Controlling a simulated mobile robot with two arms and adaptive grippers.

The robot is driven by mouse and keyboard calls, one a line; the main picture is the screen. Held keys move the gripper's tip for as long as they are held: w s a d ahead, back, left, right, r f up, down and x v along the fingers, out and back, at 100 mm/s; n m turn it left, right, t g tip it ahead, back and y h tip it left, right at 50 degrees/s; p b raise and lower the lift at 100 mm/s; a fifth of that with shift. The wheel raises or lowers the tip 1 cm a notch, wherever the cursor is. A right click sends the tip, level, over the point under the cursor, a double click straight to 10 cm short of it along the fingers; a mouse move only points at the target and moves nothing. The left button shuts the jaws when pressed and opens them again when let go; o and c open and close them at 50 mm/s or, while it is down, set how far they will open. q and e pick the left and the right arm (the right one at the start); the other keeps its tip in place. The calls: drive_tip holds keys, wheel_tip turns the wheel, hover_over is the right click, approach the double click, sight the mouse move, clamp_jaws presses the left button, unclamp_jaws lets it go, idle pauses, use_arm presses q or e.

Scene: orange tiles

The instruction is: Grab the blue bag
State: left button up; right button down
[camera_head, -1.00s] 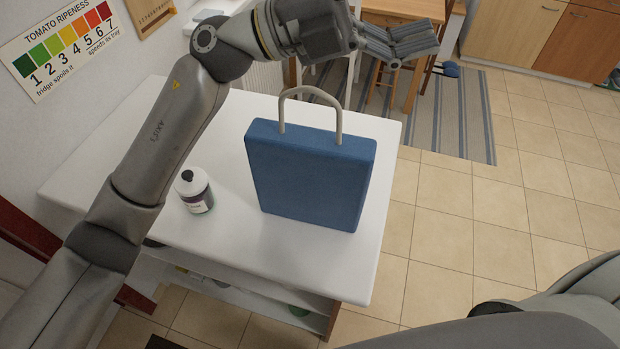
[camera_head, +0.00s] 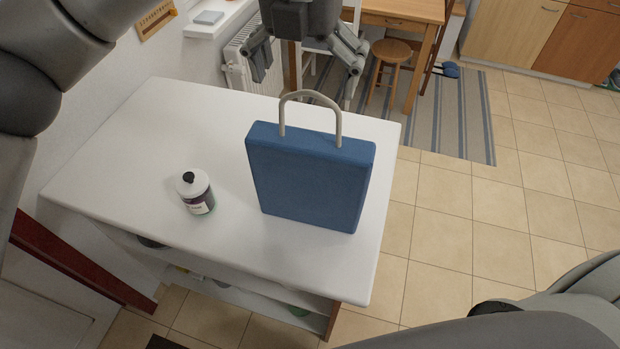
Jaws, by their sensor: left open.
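The blue bag (camera_head: 308,180) stands upright on the white table (camera_head: 130,150), near its right edge. Its pale looped handle (camera_head: 311,95) sticks up from the top. My left gripper (camera_head: 306,82) is open and empty, with its fingers spread apart and pointing down. In the picture it is just above the handle, one finger to each side; how far apart in depth they are I cannot tell. My right gripper is not in view; only part of my right arm shows at the lower right.
A white bottle with a dark cap (camera_head: 195,192) stands on the table left of the bag. A wooden stool (camera_head: 391,60) and a striped rug (camera_head: 450,115) are behind the table. The tiled floor to the right is clear.

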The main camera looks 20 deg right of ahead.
sight(308, 94)
use_arm(q)
drive_tip(key=shift+w+f, duration=0.2)
drive_tip(key=shift+f, duration=0.8)
drive_tip(key=shift+d+f+p, duration=0.15)
drive_tip(key=shift+f+p, duration=0.35)
drive_tip(key=shift+p, duration=0.15)
drive_tip(key=f, duration=0.1)
drive_tip(key=f+p, duration=0.2)
drive_tip(key=f, duration=0.1)
drive_tip(key=shift+w+d, duration=0.1)
drive_tip(key=shift+d, duration=0.15)
drive_tip(key=shift+f, duration=0.3)
drive_tip(key=c, duration=1.2)
drive_tip(key=shift+r, duration=0.1)
drive_tip(key=shift+c, duration=0.2)
